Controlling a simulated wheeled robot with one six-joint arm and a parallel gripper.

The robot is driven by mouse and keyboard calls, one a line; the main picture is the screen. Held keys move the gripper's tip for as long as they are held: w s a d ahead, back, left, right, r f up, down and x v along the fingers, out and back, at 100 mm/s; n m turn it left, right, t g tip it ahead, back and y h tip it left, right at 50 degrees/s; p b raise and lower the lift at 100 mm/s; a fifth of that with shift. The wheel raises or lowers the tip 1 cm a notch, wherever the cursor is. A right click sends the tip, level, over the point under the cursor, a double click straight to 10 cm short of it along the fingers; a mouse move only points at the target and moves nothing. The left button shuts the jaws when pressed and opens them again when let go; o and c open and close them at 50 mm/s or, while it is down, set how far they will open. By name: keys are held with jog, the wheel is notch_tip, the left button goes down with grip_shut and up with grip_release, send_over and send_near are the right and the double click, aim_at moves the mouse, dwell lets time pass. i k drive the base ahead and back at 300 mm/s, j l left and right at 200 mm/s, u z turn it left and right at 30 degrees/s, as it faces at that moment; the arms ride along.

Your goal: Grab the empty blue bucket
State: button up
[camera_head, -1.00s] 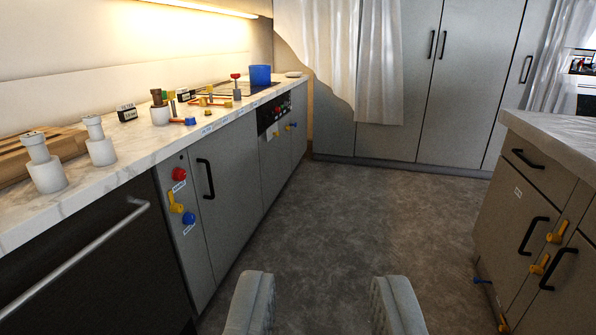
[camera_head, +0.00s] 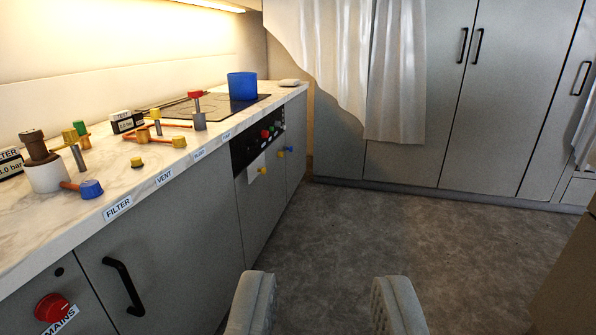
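The blue bucket (camera_head: 242,86) stands upright at the far end of the left counter, at the back right of the dark hob (camera_head: 225,104). Its inside is hidden from this low angle, so I cannot tell whether it is empty. My gripper (camera_head: 313,300) is at the bottom of the view with its two grey fingers wide apart. It is open, with only floor showing between the fingers. It is well short of the bucket and to the right of the counter.
The marble counter (camera_head: 150,190) holds pipes, valves and labels before the bucket. A red-topped valve (camera_head: 197,110) stands just left of it. Grey floor (camera_head: 400,240) is clear ahead. A white curtain (camera_head: 395,70) and tall cabinets (camera_head: 500,100) close the back.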

aim_at(242, 86)
jog(key=i, duration=1.7)
jog(key=i+u, duration=0.1)
jog(key=i, duration=0.45)
jog(key=i+l+u, duration=0.1)
jog(key=i, duration=0.45)
jog(key=i+l+u, duration=0.1)
jog(key=i, duration=0.45)
jog(key=i+l+u, duration=0.4)
jog(key=i, duration=0.2)
jog(key=j, duration=0.1)
